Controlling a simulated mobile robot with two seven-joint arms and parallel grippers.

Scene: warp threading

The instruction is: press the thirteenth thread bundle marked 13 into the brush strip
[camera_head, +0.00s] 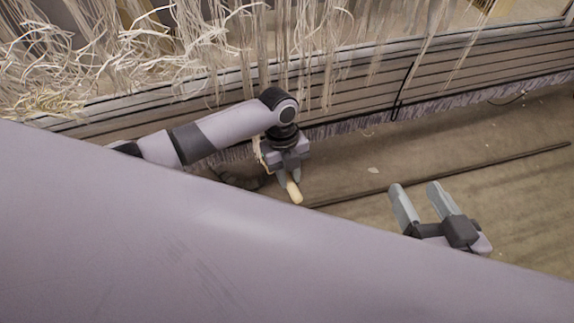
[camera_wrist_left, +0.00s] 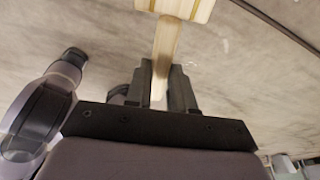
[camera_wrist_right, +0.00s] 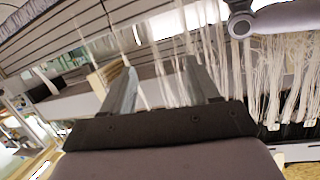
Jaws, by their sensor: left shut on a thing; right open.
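My left gripper (camera_head: 290,178) is shut on the pale wooden handle (camera_wrist_left: 166,50) of a tool and holds it below the slatted beam. In the left wrist view the tool widens into a block (camera_wrist_left: 178,8) at the top edge. The brush strip (camera_head: 440,105) shows as grey bristles along the beam's lower edge. Pale thread bundles (camera_head: 300,50) hang over the beam; no number 13 can be read. My right gripper (camera_head: 415,187) is open and empty, apart from the strip. In the right wrist view, threads (camera_wrist_right: 178,50) show beyond its fingers.
The slatted beam (camera_head: 480,68) crosses the back. Tangled loose threads (camera_head: 60,60) lie at the upper left. A thin dark bar (camera_head: 480,165) runs across the floor behind my right gripper. The floor (camera_head: 370,150) between the grippers is mostly clear.

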